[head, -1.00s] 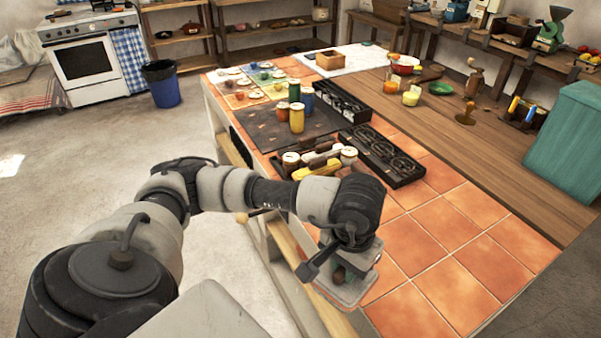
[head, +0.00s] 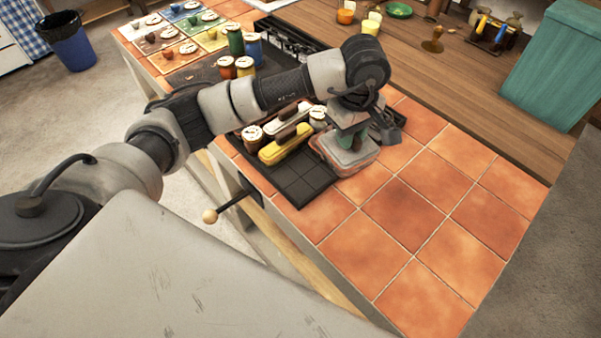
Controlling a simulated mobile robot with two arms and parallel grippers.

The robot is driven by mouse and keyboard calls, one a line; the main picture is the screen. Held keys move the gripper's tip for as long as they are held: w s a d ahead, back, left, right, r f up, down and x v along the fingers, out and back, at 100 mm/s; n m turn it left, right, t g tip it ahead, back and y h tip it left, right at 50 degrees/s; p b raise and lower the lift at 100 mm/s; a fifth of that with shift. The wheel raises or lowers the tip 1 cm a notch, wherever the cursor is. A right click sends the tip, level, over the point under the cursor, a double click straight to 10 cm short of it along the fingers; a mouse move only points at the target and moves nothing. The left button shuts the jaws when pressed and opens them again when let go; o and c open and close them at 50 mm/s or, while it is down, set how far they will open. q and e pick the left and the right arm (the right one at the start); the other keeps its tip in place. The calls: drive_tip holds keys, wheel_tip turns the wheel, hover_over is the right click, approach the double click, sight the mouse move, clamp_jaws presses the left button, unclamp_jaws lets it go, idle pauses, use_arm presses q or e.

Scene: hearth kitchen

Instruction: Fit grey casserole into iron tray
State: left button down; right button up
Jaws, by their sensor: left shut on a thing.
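My left gripper (head: 350,137) is shut on the grey casserole (head: 346,157), a low rounded box held level from above. The casserole is at the right edge of the black iron tray (head: 305,186), over or beside the tiles; its exact height is unclear. The tray's near end shows a bare, gridded section. Behind that stand a yellow casserole (head: 285,146), a white one with a dark handle (head: 290,124) and white-lidded jars (head: 252,138). The casserole and my gripper hide part of the tray's right side. My right gripper is not in view.
Red, yellow, green and blue jars (head: 235,42) stand on the dark mat behind my forearm. A second black rack is mostly hidden behind my gripper. Orange tiles (head: 430,215) at front right are clear. A teal bin (head: 555,65) stands at the back right.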

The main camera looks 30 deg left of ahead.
use_arm(q)
drive_tip(key=shift+w+d+r+n, duration=0.35)
drive_tip(key=shift+w+d+n, duration=0.3)
drive_tip(key=shift+n, duration=0.35)
drive_tip(key=shift+a+f, duration=0.1)
drive_tip(key=shift+a, duration=0.2)
drive_tip(key=s+a+f+p, duration=0.1)
drive_tip(key=a+f, duration=0.2)
drive_tip(key=s+a+f+p, duration=0.2)
drive_tip(key=a+f, duration=0.1)
drive_tip(key=s+a+f+p, duration=0.1)
drive_tip(key=a+f+p, duration=0.1)
drive_tip(key=a+f, duration=0.2)
drive_tip(key=shift+s+a+f, duration=0.1)
drive_tip(key=shift+s, duration=0.05)
drive_tip(key=shift+f, duration=0.3)
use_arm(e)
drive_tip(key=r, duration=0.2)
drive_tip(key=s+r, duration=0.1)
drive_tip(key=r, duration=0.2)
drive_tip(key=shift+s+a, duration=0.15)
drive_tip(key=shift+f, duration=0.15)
